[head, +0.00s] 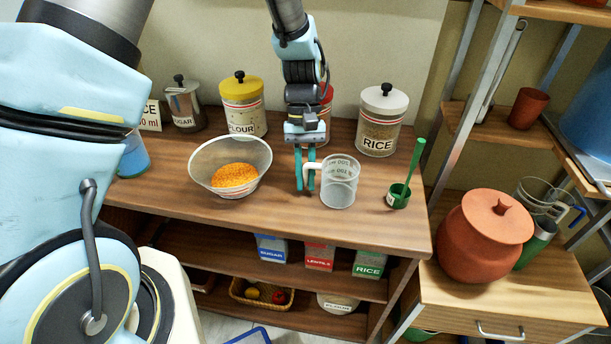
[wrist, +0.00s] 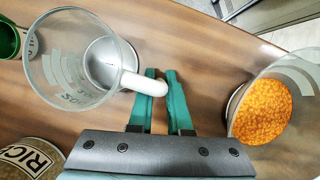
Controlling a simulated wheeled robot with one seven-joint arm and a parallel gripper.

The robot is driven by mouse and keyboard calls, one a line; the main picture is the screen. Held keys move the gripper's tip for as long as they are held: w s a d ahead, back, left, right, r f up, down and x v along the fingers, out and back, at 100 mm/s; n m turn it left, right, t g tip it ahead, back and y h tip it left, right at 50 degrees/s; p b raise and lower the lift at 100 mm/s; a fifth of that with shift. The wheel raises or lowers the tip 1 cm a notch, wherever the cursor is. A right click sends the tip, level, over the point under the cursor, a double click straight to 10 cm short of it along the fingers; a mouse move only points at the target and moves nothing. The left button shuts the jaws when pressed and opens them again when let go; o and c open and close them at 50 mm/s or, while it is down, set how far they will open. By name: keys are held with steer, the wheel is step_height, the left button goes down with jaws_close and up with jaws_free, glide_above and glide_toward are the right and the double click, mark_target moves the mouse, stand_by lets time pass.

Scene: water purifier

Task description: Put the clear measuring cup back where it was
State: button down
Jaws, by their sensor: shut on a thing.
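The clear measuring cup (head: 340,183) is upright at the front middle of the wooden counter, with its white handle pointing left. My gripper (head: 306,178) is at the handle, its green fingers shut on it. In the wrist view, the cup (wrist: 80,62) is at the upper left and its white handle (wrist: 146,84) reaches to the green fingertips of my gripper (wrist: 161,88). The cup looks empty. I cannot tell whether its base touches the counter.
A clear bowl of orange lentils (head: 232,170) stands left of my gripper. A green scoop (head: 400,190) is to the right. Flour (head: 242,108) and rice (head: 380,122) canisters stand behind, with a red-lidded one (head: 327,104) behind my gripper. The counter's front edge is close.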

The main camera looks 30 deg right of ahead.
steer(key=shift+f, duration=0.1)
steer(key=c, duration=1.3)
jaws_free()
steer(key=shift+f, duration=0.1)
steer(key=o, duration=0.4)
steer(key=shift+o, duration=0.2)
steer(key=b+v, duration=0.2)
steer(key=v, duration=1)
steer(key=shift+r+b, duration=0.25)
steer(key=shift+b, duration=0.05)
